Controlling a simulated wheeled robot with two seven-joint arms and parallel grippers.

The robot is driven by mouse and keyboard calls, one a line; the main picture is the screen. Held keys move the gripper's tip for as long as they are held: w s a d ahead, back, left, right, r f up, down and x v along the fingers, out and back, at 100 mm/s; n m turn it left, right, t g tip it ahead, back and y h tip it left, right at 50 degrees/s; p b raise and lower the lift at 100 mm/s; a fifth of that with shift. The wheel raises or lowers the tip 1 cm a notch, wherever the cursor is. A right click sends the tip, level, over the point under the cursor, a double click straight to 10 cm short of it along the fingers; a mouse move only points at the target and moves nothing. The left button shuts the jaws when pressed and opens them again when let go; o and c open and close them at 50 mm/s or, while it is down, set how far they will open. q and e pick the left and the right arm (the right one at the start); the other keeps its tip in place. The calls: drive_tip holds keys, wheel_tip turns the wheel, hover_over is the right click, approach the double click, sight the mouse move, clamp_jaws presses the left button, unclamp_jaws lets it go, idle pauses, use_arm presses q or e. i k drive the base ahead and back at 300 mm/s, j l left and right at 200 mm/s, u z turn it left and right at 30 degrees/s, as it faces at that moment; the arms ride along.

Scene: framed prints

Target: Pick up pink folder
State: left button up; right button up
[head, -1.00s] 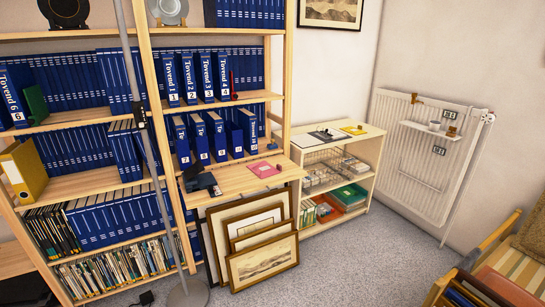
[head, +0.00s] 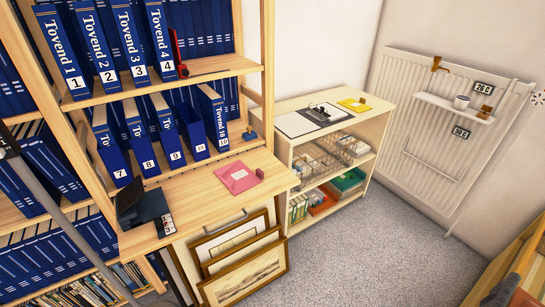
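A pink folder (head: 238,177) lies flat on the light wooden fold-out shelf (head: 200,205) of the bookcase, near the shelf's right end. A small pink-red item stands at its right edge, too small to make out. Neither of my grippers shows in the head view.
A dark device (head: 143,206) sits at the shelf's left end. Numbered blue binders (head: 140,140) stand behind it. Framed prints (head: 240,262) lean below. A low cabinet (head: 340,120) holds a clipboard (head: 318,113) and a yellow folder (head: 354,105). Grey carpet (head: 385,240) is clear at the right.

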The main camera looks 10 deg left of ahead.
sight(237, 178)
drive_tip(key=i+l+z, duration=0.2)
drive_tip(key=i+z, duration=0.6)
drive_tip(key=i, duration=0.2)
drive_tip(key=i+j+z, duration=0.1)
drive_tip(key=i+z, duration=0.3)
drive_tip(key=i, duration=0.1)
